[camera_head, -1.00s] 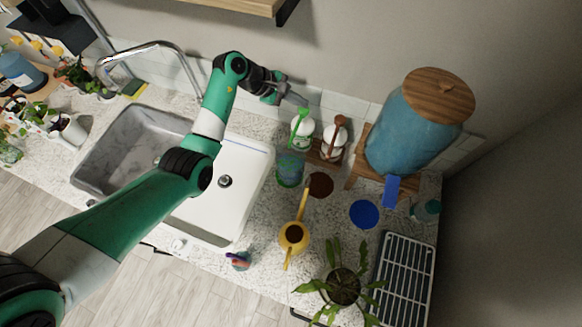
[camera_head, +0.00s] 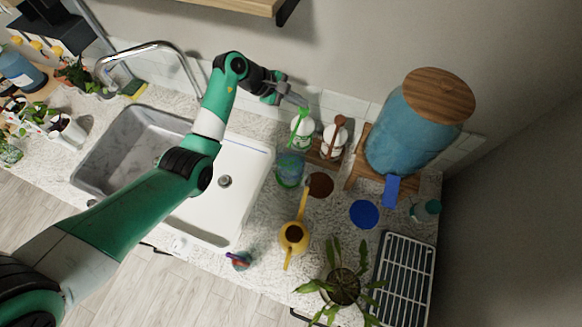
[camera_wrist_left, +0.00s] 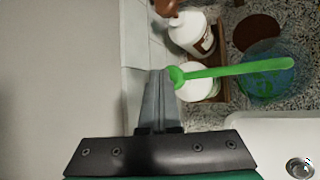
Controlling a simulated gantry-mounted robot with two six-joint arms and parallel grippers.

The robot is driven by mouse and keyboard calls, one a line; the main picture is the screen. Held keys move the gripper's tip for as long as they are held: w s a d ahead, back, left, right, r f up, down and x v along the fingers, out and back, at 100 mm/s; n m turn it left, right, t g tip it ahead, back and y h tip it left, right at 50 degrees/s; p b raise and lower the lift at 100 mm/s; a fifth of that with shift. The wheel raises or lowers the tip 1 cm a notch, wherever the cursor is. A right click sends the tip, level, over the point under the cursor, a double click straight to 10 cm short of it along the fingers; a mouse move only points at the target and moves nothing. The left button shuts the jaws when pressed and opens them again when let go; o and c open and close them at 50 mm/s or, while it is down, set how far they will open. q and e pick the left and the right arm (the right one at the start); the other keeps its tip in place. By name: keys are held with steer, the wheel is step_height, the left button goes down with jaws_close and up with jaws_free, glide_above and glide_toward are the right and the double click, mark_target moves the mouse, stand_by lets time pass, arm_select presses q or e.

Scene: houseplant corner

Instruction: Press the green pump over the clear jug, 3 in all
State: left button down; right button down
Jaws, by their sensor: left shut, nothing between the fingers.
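The green pump (camera_head: 299,118) stands on a white bottle (camera_head: 303,133) behind the clear jug (camera_head: 289,170). In the left wrist view the green pump (camera_wrist_left: 222,71) stretches its long spout over the clear jug (camera_wrist_left: 266,76), which looks to hold some bluish-green liquid. My left gripper (camera_head: 304,103) is shut and empty, with its fingertips close by the pump's head. In the left wrist view my left gripper (camera_wrist_left: 160,74) appears right beside the pump head; I cannot tell whether they touch. My right gripper is not in view.
A second white bottle with a brown pump (camera_head: 338,124) stands close beside the green one in a wooden rack. A blue dispenser (camera_head: 405,135) stands to the right. A yellow watering can (camera_head: 294,238) and a potted plant (camera_head: 342,287) are nearer the front. The sink (camera_head: 230,185) is left.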

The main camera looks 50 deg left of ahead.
arm_select(q)
steer(key=shift+f, duration=0.2)
stand_by(0.3)
steer(key=shift+f, duration=0.35)
steer(key=shift+r+p, duration=0.3)
steer(key=shift+r, duration=0.1)
step_height(320, 180, up, 6)
steer(key=p, duration=0.6)
steer(key=shift+r, duration=0.2)
steer(key=shift+f, duration=0.1)
